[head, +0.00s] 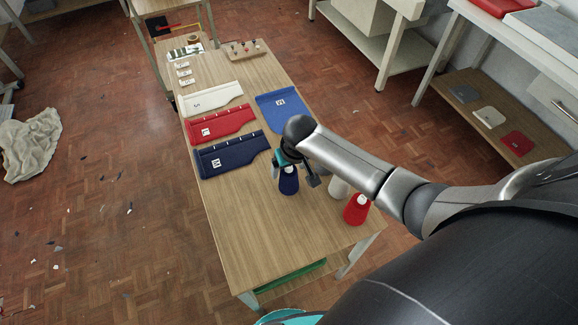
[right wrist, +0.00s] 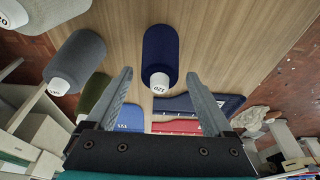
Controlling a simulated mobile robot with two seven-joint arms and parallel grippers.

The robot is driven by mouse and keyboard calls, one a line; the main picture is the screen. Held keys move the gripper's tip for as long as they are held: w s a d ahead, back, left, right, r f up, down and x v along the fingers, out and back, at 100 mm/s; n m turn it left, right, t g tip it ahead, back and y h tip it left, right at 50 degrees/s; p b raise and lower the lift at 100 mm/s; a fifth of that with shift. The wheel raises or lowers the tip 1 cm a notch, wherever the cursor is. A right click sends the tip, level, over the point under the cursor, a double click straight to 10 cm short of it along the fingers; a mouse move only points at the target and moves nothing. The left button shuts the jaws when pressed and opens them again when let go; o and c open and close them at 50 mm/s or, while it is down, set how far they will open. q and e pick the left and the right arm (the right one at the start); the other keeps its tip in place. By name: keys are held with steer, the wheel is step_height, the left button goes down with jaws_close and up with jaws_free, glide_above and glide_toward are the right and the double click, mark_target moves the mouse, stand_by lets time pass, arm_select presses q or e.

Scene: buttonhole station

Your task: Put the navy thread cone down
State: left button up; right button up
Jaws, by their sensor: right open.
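The navy thread cone (head: 288,182) stands upright on the wooden table (head: 235,225), just below my right gripper (head: 297,174). The gripper partly covers its top in the head view. In the right wrist view the navy cone (right wrist: 161,45) shows between the two spread fingers, its white tip toward the gripper. The fingers are open with a visible gap on either side of the cone, and they do not appear to touch it. My left gripper is not in view.
A red cone (head: 357,209) and a partly hidden white cone (head: 338,188) stand to the right. A grey cone (right wrist: 76,55) shows in the right wrist view. Navy (head: 230,157), red (head: 220,124), white and blue (head: 280,106) panels lie farther back. The table's front left is clear.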

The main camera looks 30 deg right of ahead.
steer(key=p+v, duration=0.3)
steer(key=v, duration=0.9)
steer(key=shift+r, duration=0.2)
steer(key=shift+d, duration=0.15)
